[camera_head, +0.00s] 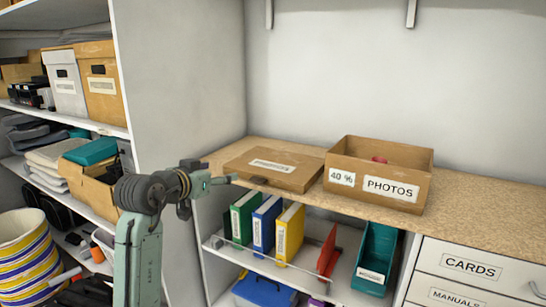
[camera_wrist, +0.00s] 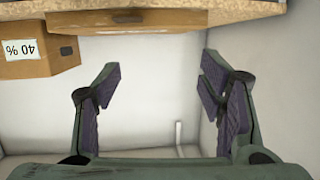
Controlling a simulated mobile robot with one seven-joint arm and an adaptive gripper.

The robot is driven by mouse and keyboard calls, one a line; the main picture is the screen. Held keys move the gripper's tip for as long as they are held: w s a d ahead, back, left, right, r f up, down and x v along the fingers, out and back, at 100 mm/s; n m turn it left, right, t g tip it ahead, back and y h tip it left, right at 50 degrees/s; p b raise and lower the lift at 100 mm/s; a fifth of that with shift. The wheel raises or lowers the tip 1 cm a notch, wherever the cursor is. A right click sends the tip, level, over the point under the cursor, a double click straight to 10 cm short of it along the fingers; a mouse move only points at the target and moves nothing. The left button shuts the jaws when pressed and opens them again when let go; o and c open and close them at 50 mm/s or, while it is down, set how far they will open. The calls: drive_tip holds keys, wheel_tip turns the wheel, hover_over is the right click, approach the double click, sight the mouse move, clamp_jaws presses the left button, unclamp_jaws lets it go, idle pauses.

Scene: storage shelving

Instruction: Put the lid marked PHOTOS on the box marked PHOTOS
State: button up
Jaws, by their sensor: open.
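The open-topped cardboard box marked PHOTOS (camera_head: 393,189) stands on the worktop, with a second label reading 40 %. Something reddish shows inside it. It is partly visible, upside down, at the left of the wrist view (camera_wrist: 40,68). A flat cardboard lid (camera_head: 290,178) lies on the worktop just left of the box; its top label is too small to read surely. A dark piece, perhaps a handle, is at its front edge. The lid's edge shows at the top of the wrist view (camera_wrist: 90,22). My gripper (camera_head: 222,181) is open and empty, left of the lid; its fingers (camera_wrist: 162,78) are spread.
The speckled worktop (camera_head: 480,215) is clear right of the box. Below are binders (camera_head: 265,226) and drawers marked CARDS (camera_head: 470,267). A tall shelf panel (camera_head: 185,75) rises at the left, beside shelves of boxes and a striped basket (camera_head: 30,255).

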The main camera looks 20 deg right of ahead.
drive_tip(key=m+g, duration=0.1)
drive_tip(key=g, duration=0.1)
approach(256, 181)
drive_tip(key=shift+p+x, duration=1.95)
drive_tip(key=shift+x, duration=2.55)
drive_tip(key=shift+w+a, duration=0.1)
drive_tip(key=shift+c, duration=0.3)
drive_tip(key=c, duration=1.2)
